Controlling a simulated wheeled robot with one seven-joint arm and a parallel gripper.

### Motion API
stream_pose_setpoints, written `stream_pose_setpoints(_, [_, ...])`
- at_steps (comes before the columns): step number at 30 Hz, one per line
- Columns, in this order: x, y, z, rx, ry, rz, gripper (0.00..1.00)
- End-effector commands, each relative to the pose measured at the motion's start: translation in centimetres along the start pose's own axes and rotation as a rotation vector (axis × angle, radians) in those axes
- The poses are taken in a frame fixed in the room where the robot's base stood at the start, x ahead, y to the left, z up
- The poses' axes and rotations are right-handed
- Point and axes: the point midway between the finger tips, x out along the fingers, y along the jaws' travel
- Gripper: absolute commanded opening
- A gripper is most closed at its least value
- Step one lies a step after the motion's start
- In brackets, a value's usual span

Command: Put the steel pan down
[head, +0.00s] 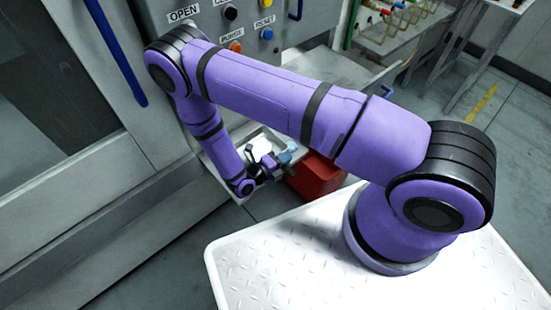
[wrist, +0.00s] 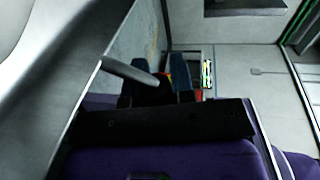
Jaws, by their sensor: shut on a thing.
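The steel pan (head: 258,141) shows in the head view as a shallow pale tray beside the grey machine, partly hidden behind my purple forearm. My gripper (head: 278,163) is at its right side, near a small light-blue thing (head: 288,154). In the wrist view, my gripper's dark fingers (wrist: 158,90) are around the end of a grey bar that looks like the pan's handle (wrist: 130,72). My gripper is shut on it. The contact itself is dark and partly hidden. I cannot tell whether the pan rests on anything.
A red bin (head: 318,177) stands just right of my gripper. The machine's button panel (head: 240,22) is above, with a blue door handle (head: 115,52) at left. A grey bench with coloured fittings (head: 395,25) is at the back right. Some floor (head: 150,250) is clear.

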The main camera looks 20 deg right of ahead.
Motion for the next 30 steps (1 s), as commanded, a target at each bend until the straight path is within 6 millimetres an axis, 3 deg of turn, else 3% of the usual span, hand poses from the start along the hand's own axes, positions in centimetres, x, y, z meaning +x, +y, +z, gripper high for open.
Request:
stream_pose_setpoints(4, [-0.1,0.2,2.5,0.004,0.001,-0.001,0.00])
stream_pose_setpoints(14, [-0.2,0.3,4.6,0.002,0.000,-0.001,0.00])
stream_pose_setpoints(21, [0.5,3.5,4.4,-0.001,0.000,-0.001,0.00])
stream_pose_setpoints(30, [0.5,3.8,4.4,0.001,-0.001,0.000,0.00])
